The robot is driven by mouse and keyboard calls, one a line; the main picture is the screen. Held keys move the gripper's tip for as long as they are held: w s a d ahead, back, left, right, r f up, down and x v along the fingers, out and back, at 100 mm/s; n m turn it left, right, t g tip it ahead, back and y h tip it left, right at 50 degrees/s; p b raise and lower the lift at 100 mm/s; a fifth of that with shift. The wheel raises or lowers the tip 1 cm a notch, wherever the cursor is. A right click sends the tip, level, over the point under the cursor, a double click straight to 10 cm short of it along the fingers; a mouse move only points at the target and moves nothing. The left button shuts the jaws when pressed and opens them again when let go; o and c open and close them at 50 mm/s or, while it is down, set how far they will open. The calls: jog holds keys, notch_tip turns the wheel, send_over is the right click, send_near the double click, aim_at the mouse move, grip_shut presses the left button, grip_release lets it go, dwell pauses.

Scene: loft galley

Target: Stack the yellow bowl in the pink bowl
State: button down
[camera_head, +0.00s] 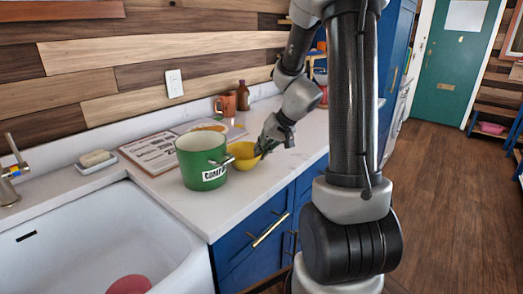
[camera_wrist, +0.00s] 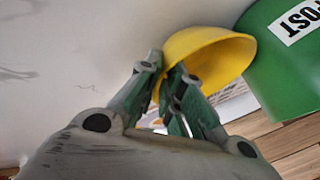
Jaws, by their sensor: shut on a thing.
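The yellow bowl (camera_head: 243,156) is at the counter just right of the green pot. My gripper (camera_head: 264,147) is shut on its right-hand rim. In the wrist view, the yellow bowl (camera_wrist: 212,52) is tilted in the picture, and my gripper's fingers (camera_wrist: 168,72) pinch its edge. I cannot tell whether its base touches the counter. A pink round thing (camera_head: 130,285), likely the pink bowl, lies in the white sink. The bottom picture edge cuts it off, so its inside is hidden. It does not show in the wrist view.
The green pot (camera_head: 200,169) stands close beside the yellow bowl; it also shows in the wrist view (camera_wrist: 290,75). The sink (camera_head: 185,235) is at the front left. A soap dish (camera_head: 97,165), a printed board (camera_head: 150,152), a mug (camera_head: 228,103) and a brown bottle (camera_head: 243,96) stand behind.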

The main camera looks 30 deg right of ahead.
jog(key=c, duration=1.6)
grip_release()
jog(key=shift+f, duration=0.1)
jog(key=shift+o, duration=0.2)
